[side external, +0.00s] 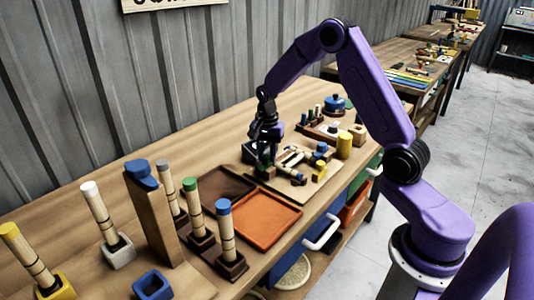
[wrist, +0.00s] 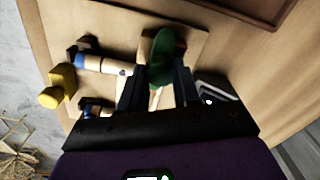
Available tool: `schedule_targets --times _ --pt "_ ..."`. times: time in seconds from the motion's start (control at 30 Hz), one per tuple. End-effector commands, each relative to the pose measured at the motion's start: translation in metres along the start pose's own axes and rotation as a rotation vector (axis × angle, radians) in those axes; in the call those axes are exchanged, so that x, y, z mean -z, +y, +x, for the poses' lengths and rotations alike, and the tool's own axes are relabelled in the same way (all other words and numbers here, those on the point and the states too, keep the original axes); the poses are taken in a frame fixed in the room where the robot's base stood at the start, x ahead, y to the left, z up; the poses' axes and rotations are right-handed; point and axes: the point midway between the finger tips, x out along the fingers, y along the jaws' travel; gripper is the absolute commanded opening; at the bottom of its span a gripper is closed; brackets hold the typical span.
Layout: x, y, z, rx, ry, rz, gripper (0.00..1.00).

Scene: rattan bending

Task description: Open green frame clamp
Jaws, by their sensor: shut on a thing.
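The green frame clamp (wrist: 162,48) shows in the wrist view as a dark green, rounded piece at the top middle of the wooden board (wrist: 200,52). My gripper (wrist: 160,82) has its two black fingers on either side of the green part, shut on it. In the side view my gripper (side external: 266,152) points down at the back left of the board (side external: 297,188). There the fingers largely hide the green clamp. Pale rattan pieces and blue-ended clamps (wrist: 110,66) lie on the board beside the gripper.
A yellow clamp (wrist: 58,85) sits at the board's edge. An orange tray (side external: 267,218) and a dark brown tray (side external: 222,186) lie in front. Several capped rattan posts (side external: 226,230) and a wooden upright (side external: 150,215) stand at the near left.

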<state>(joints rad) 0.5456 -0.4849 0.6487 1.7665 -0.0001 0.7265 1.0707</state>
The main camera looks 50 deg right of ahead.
Motion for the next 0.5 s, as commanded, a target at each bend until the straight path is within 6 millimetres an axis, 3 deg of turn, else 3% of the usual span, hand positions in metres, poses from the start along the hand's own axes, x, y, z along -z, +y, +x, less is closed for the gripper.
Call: schedule_targets --times 0.5 --pt "-0.0001 -0.0007 -0.001 0.001 0.001 -0.404 0.01"
